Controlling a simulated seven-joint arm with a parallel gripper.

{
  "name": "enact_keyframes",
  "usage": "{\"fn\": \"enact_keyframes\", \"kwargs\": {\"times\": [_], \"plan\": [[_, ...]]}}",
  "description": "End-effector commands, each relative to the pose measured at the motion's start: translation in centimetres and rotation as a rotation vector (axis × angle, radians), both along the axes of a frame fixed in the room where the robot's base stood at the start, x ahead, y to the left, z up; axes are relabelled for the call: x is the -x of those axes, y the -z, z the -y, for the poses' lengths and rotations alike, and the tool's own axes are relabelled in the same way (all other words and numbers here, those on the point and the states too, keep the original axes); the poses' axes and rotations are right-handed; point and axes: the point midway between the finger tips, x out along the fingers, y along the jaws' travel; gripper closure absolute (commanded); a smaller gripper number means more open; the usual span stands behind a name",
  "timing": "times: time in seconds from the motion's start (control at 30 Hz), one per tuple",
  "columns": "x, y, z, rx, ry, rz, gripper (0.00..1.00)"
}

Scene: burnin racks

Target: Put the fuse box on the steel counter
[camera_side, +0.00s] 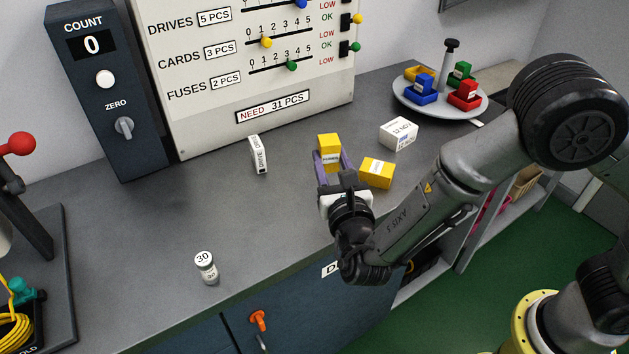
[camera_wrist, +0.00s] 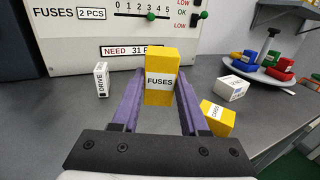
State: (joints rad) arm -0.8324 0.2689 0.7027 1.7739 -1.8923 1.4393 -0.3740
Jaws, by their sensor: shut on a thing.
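The fuse box is a yellow box labelled FUSES (camera_wrist: 161,78), and it also shows in the side view (camera_side: 329,144). My gripper (camera_side: 328,160) is shut on it, with one purple finger on each side. In the wrist view the gripper (camera_wrist: 161,100) holds the box upright between its fingertips. The steel counter (camera_side: 200,215) is the grey top below and around it. In the side view the fingers and wrist hide the foot of the box, so I cannot tell whether it touches the counter.
A second yellow box (camera_side: 377,172) lies close to the right of my gripper. A white box (camera_side: 399,134) stands behind it, and a narrow DRIVE box (camera_side: 258,154) stands left. A weight marked 30 (camera_side: 206,267) stands near the front edge. A carousel (camera_side: 440,100) is back right. The left-middle counter is clear.

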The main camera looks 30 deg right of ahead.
Motion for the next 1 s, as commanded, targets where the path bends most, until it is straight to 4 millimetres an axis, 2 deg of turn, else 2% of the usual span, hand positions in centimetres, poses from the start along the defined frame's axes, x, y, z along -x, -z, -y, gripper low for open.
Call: {"fn": "enact_keyframes", "kwargs": {"times": [0.03, 0.1, 0.23, 0.47, 0.7, 1.0], "plan": [[-0.7, 1.1, -0.2, 0.002, 0.002, -0.002, 1.00], [-1.5, 2.1, -0.6, 0.002, 0.002, -0.002, 1.00], [-2.5, 3.3, -1.0, 0.000, 0.001, 0.000, 1.00], [-3.3, 4.4, -1.3, 0.000, 0.001, 0.000, 1.00], [-3.4, 7.3, -1.3, 0.002, 0.001, -0.001, 1.00], [-3.3, 7.5, -1.3, 0.000, 0.001, 0.001, 1.00]]}}
